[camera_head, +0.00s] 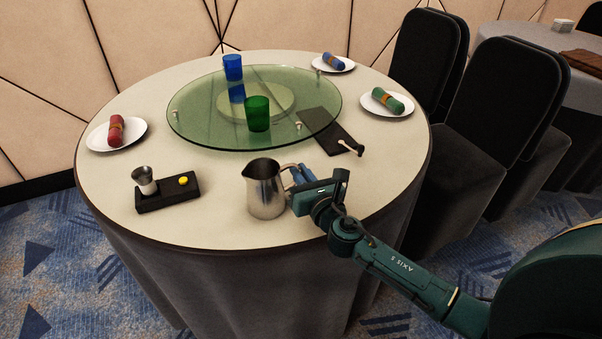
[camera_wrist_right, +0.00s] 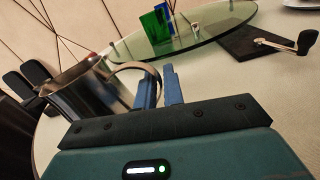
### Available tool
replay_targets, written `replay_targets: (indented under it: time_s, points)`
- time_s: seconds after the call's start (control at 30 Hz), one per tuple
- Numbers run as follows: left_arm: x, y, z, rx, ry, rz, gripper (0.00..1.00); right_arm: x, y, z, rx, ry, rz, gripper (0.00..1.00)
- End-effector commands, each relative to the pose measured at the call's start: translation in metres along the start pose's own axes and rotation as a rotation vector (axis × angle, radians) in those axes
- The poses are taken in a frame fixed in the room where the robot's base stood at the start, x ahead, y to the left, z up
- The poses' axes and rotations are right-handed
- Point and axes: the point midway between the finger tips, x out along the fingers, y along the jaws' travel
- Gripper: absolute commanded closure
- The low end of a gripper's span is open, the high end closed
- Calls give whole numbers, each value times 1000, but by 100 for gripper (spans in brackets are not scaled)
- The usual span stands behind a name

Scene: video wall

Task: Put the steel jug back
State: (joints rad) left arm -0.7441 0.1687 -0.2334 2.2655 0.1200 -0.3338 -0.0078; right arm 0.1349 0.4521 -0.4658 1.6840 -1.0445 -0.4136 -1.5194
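The steel jug (camera_head: 264,190) is upright at the front of the round table (camera_head: 222,222), its handle on the right side. I cannot tell whether its base touches the cloth. My right gripper (camera_head: 296,176) is at the handle. In the right wrist view the jug (camera_wrist_right: 84,92) is at the left, and its curved handle (camera_wrist_right: 128,68) runs in between the two close blue fingers (camera_wrist_right: 160,88). The gripper looks shut on the handle, though the fingers partly hide the contact. My left gripper is not in view.
A black base with a yellow button (camera_head: 183,181) carries a small steel cup (camera_head: 144,180). A black board with a crank (camera_head: 318,126) lies behind my gripper. The glass turntable (camera_head: 195,125) holds a blue glass (camera_head: 233,68) and a green glass (camera_head: 257,114). Bare cloth lies left of the jug.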

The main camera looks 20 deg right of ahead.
Motion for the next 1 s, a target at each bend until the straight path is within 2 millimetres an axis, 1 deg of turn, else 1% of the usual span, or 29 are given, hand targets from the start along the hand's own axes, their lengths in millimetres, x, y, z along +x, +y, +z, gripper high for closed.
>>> replay_targets:
  time_s: [0.03, 0.2, 0.4, 0.5, 0.53, 0.67, 0.9, 1.0]
  points:
    - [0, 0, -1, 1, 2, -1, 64, 0, 0, 0, 0, 1, 0, 86]
    - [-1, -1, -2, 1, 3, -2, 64, 0, 0, 0, 0, 1, 0, 73]
    - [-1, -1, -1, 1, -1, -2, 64, 0, 0, 0, 0, 1, 0, 73]
    - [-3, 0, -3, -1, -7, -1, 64, 0, 1, 6, 0, 0, 0, 73]
    - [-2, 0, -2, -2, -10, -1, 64, -3, 0, 4, 0, 2, 0, 73]
    - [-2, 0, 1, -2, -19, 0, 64, -24, 0, 2, -1, 5, 1, 73]
    - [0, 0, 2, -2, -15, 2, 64, -77, 0, 1, 0, 4, 1, 73]
    - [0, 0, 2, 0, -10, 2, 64, -95, 0, 2, 0, 3, 1, 73]
